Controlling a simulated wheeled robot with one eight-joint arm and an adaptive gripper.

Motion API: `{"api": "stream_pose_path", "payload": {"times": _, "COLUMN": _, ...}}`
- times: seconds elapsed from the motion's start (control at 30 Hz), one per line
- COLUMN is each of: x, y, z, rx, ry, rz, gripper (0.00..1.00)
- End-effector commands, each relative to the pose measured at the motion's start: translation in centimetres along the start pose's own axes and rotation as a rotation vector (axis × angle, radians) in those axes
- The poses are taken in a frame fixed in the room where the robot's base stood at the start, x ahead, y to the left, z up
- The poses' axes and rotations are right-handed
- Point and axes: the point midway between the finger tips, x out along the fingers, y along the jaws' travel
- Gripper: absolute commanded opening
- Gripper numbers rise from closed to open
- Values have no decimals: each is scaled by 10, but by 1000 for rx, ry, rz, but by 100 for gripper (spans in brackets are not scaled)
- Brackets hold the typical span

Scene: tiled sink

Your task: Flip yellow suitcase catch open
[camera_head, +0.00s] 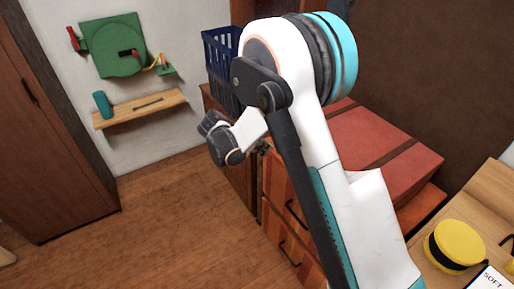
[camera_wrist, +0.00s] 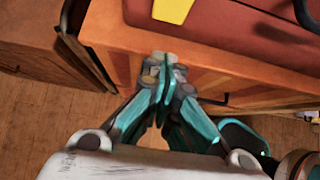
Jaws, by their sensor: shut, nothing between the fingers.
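The red-brown suitcase (camera_head: 375,140) with darker straps lies on top of a wooden drawer cabinet, partly hidden behind my arm in the head view. In the wrist view, part of the suitcase (camera_wrist: 240,25) shows along the top. The yellow catch (camera_wrist: 172,9) is on its near side, cut off by the top edge of that view. I cannot tell the catch's position. My gripper (camera_wrist: 165,68) is shut and empty. Its fingertips appear over the cabinet's front edge, below the catch in the picture and apart from it. The catch is not visible in the head view.
The wooden cabinet (camera_head: 278,186) has drawers with dark handles. A blue crate (camera_head: 222,50) stands behind it. A yellow round case (camera_head: 458,243) with a black band sits on a wooden surface at right. A wall shelf (camera_head: 140,108) is at left. The floor between is clear.

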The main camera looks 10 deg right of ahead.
Motion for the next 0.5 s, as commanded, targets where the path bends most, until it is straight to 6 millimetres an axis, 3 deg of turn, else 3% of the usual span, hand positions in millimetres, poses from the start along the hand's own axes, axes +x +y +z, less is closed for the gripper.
{"api": "stream_pose_path", "payload": {"times": 0.13, "x": 31, "y": 0, "z": -2, "rx": 1, "ry": 0, "rz": -1, "gripper": 0}}
{"api": "stream_pose_path", "payload": {"times": 0.5, "x": 54, "y": 0, "z": 27, "rx": 0, "ry": 0, "rz": 0, "gripper": 0}}
